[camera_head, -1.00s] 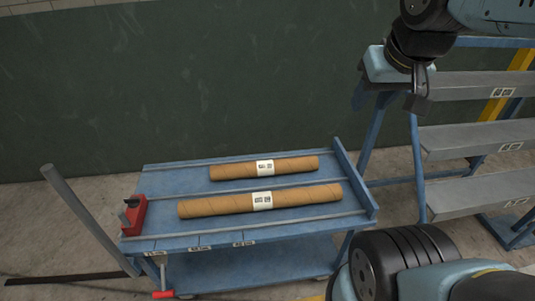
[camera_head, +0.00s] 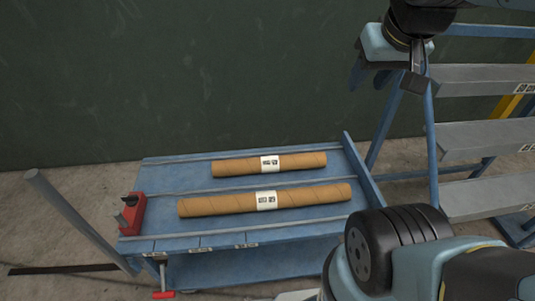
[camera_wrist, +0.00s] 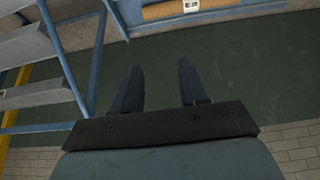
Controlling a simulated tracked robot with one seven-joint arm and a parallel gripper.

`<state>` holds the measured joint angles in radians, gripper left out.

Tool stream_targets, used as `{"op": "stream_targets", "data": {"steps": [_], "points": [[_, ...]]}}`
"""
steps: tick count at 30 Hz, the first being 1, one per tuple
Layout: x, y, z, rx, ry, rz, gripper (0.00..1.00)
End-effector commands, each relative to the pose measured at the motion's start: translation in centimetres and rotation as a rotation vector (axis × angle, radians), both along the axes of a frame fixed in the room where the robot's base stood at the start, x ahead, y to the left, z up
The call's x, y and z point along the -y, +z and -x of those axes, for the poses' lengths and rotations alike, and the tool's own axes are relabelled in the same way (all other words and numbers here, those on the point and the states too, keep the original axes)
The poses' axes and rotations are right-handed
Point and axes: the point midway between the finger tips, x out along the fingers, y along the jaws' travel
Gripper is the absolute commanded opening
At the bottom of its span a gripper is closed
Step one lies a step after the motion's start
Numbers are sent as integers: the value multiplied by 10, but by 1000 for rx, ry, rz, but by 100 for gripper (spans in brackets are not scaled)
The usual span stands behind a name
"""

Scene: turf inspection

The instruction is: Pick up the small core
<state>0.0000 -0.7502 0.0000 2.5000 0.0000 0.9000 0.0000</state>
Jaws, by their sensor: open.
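The small core (camera_head: 269,163) is the shorter brown cardboard tube with a white label, lying across the back of the blue cart's top. A longer core (camera_head: 265,200) lies in front of it, also labelled. My gripper (camera_head: 385,80) hangs at the upper right, above and right of the cart, apart from both cores. In the wrist view my gripper (camera_wrist: 158,75) shows two separated fingers with nothing between them. A labelled tube (camera_wrist: 190,8) shows partly at that view's top edge; I cannot tell which core it is.
The blue cart (camera_head: 165,172) has a raised right end board and a red clamp (camera_head: 132,213) at its left. A rack with grey shelves (camera_head: 485,142) stands close on the right. A dark green wall (camera_head: 150,80) is behind the cart. The air above the cores is clear.

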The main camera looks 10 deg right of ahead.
Motion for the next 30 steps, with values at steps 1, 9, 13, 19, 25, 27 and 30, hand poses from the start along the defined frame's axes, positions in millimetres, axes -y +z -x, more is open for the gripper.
{"op": "stream_targets", "data": {"steps": [1, 9, 13, 19, 25, 27, 30], "points": [[0, 0, 0, 0, 1, 0, 48], [-4, -6, -29, -39, 88, 54, 74], [-8, -15, -59, -77, 183, 109, 87], [-18, -37, -106, -136, 342, 187, 100], [-31, -67, -151, -190, 512, 253, 100], [-35, -80, -166, -209, 573, 273, 100], [-43, -100, -187, -236, 661, 300, 100]]}}
